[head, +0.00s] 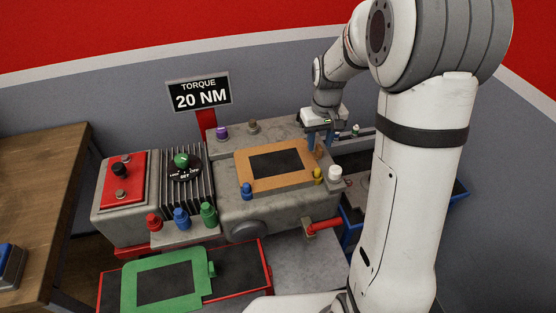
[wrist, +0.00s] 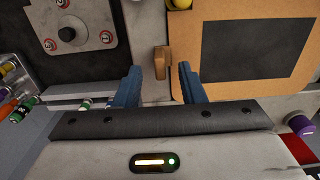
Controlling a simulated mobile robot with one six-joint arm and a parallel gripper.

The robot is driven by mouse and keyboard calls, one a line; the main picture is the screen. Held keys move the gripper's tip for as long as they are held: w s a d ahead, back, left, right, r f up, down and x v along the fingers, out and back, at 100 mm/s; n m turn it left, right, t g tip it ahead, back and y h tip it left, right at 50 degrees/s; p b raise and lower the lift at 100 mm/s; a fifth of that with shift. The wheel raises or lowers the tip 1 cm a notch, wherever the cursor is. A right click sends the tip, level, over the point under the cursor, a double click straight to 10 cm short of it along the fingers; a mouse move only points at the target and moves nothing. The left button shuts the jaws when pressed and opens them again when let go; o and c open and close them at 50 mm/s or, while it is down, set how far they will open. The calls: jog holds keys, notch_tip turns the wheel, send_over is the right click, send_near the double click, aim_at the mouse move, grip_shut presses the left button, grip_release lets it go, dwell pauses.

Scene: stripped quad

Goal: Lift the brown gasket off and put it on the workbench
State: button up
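The brown gasket (head: 244,174) lies flat on top of the grey machine block, a frame around a dark rectangle. It fills the upper right of the wrist view (wrist: 188,40). Its small brown tab (wrist: 161,62) sticks out towards the left there. My gripper (wrist: 159,68) is open, its two blue fingers on either side of the tab with a gap to each. The wooden workbench (head: 38,185) stands at the far left.
Colored knobs stand around the gasket: purple (head: 222,133), blue (head: 246,190), yellow (head: 318,175) and white (head: 335,172). A green gasket (head: 128,290) lies on a red-edged tray in front. A torque sign (head: 199,93) stands behind. The workbench top is mostly clear.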

notch_tip(320, 180, down, 2)
jog(key=shift+f, duration=0.2)
grip_shut()
dwell(0.4)
